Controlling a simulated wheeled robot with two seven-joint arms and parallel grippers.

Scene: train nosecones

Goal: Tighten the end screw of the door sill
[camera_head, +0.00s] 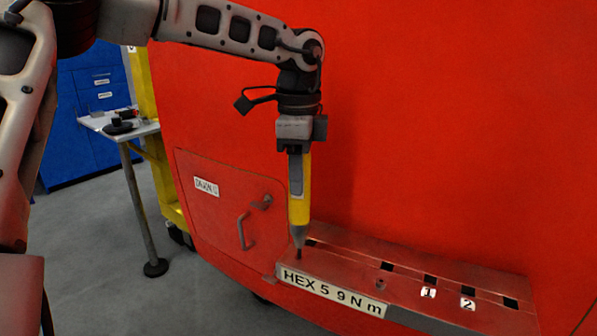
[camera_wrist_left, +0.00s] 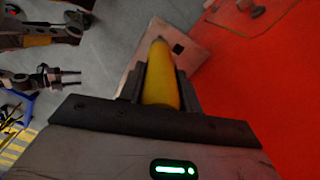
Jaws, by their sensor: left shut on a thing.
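My left gripper (camera_head: 294,148) is shut on a yellow screwdriver-like tool (camera_head: 299,200), which also shows in the left wrist view (camera_wrist_left: 161,80). The tool points down, nearly upright. Its dark tip meets or nearly meets the left end of the red door sill (camera_head: 340,265), just above the "HEX 5 9 N m" label (camera_head: 331,292). The end screw under the tip is hidden or too small to make out. In the left wrist view, what looks like my right gripper (camera_wrist_left: 70,78) is at the left, its two fingers apart and empty.
A small round screw head (camera_head: 381,284) stands on the sill to the right, near tags "1" (camera_head: 428,293) and "2" (camera_head: 467,303). The red body wall rises behind. A hatch with a handle (camera_head: 243,231) is at the left. A small table (camera_head: 120,128) and blue cabinets (camera_head: 95,90) stand further left.

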